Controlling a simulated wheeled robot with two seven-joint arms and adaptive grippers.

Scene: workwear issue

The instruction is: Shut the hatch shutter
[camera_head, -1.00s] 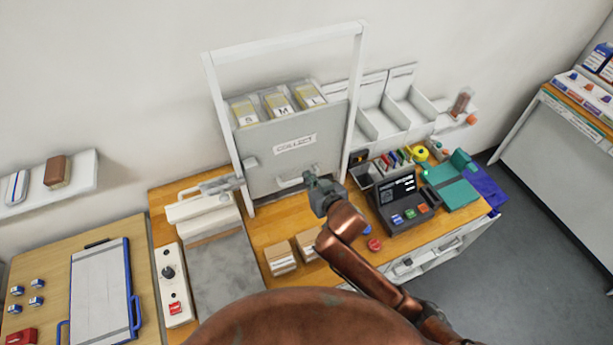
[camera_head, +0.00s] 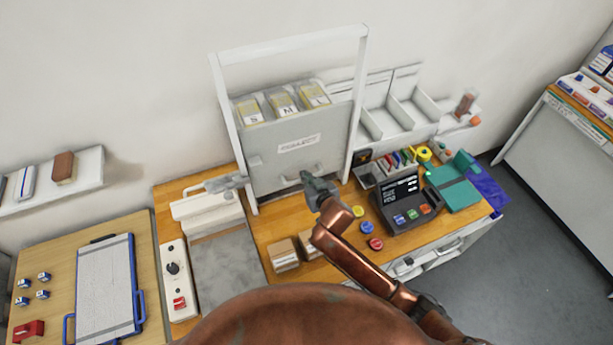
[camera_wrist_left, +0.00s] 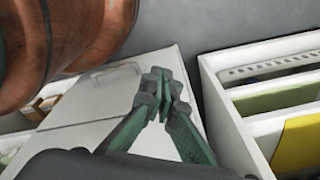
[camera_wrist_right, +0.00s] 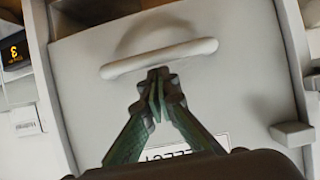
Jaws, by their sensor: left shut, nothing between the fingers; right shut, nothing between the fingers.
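The hatch shutter (camera_head: 270,150) is a grey panel with a COLLECT label, low in a white upright frame (camera_head: 222,100). The frame's upper part is open, and bins marked with sizes show above the panel's top edge. My right gripper (camera_head: 312,182) is shut and empty close to the shutter's handle. In the right wrist view its fingertips (camera_wrist_right: 160,75) are right at the white bar handle (camera_wrist_right: 160,58); I cannot tell whether they touch. My left gripper (camera_wrist_left: 160,80) is shut and empty in the left wrist view, above a white surface; it does not show in the head view.
A card terminal (camera_head: 408,203), coloured buttons (camera_head: 367,227) and small cardboard boxes (camera_head: 284,254) stand on the wooden counter near my right arm. White open compartments (camera_head: 400,115) are right of the frame. A white drawer unit (camera_wrist_left: 215,85) with folders shows in the left wrist view.

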